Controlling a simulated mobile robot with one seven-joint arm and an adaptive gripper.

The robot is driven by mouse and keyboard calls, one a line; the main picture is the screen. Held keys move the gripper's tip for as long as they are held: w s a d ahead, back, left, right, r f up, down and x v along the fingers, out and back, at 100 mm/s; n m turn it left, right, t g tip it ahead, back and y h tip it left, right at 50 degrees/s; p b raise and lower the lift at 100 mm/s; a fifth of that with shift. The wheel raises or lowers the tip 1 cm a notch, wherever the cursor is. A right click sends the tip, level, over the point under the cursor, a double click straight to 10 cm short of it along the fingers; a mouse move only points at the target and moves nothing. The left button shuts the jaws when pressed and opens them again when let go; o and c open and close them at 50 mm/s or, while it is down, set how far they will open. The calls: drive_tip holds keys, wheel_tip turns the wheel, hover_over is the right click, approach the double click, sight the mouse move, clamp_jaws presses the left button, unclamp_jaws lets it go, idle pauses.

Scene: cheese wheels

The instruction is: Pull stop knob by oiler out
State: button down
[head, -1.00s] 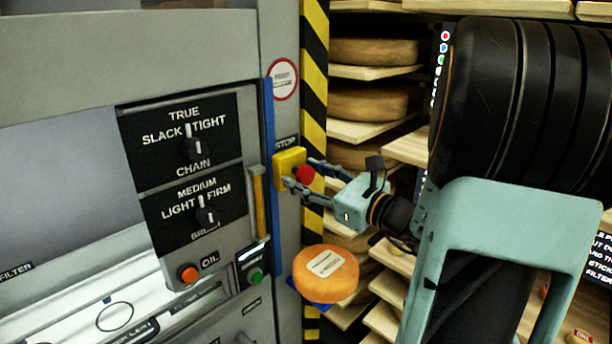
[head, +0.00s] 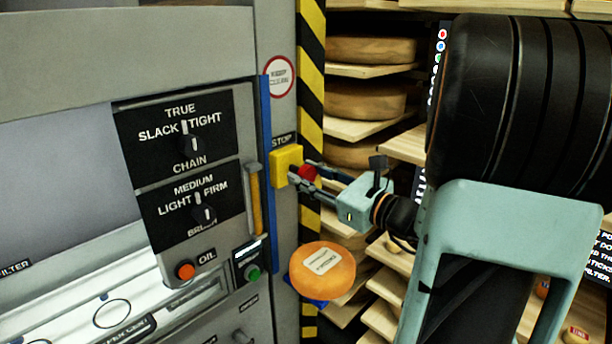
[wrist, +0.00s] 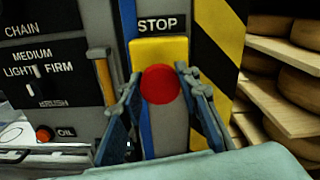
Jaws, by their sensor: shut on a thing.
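The red stop knob (head: 308,172) sits at a yellow box (head: 284,163) on the machine's right-hand post, under a STOP label. It also shows in the wrist view (wrist: 161,84) in front of the yellow plate (wrist: 150,50). My gripper (head: 302,174) reaches in from the right and is shut on the knob, one finger on each side. In the wrist view the right finger meets the knob's edge; the left finger's contact is unclear. The knob's stem is hidden. The orange OIL button (head: 185,270) is lower left on the panel.
A panel with CHAIN (head: 191,146) and BRUSH (head: 204,214) dials is left of the knob. A yellow handle (head: 255,198) stands close by. An orange cheese wheel (head: 322,270) lies below my gripper. Shelves with cheese wheels (head: 372,102) stand behind, right of the striped post.

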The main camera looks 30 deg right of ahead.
drive_tip(key=shift+s+f, duration=0.1)
drive_tip(key=c, duration=1.4)
unclamp_jaws()
drive_tip(key=shift+s+d, duration=0.1)
drive_tip(key=shift+s, duration=0.05)
drive_tip(key=v, duration=1.2)
